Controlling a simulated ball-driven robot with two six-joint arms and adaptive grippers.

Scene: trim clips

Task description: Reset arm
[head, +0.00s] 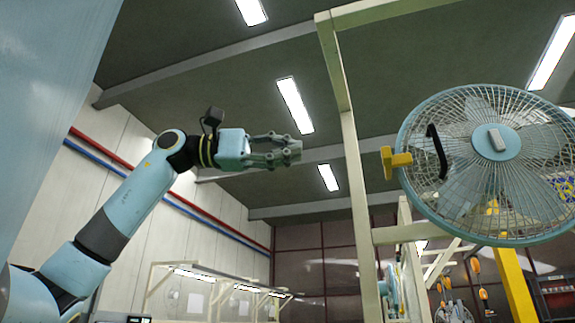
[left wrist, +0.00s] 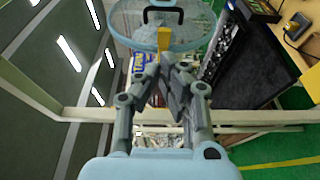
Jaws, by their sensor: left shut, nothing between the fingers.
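My left arm reaches up from the lower left in the head view. Its gripper (head: 294,149) is shut and empty, raised in the air to the left of the cream frame post. In the left wrist view the gripper (left wrist: 170,62) shows with its fingertips together and nothing between them. My right gripper is in neither view.
A light blue caged fan (head: 497,139) is at the right, with a black handle (head: 436,151) and a yellow clip-like part (head: 396,161) beside it. A cream post (head: 352,180) stands between gripper and fan. The left wrist view shows a black panel (left wrist: 243,62) at the right.

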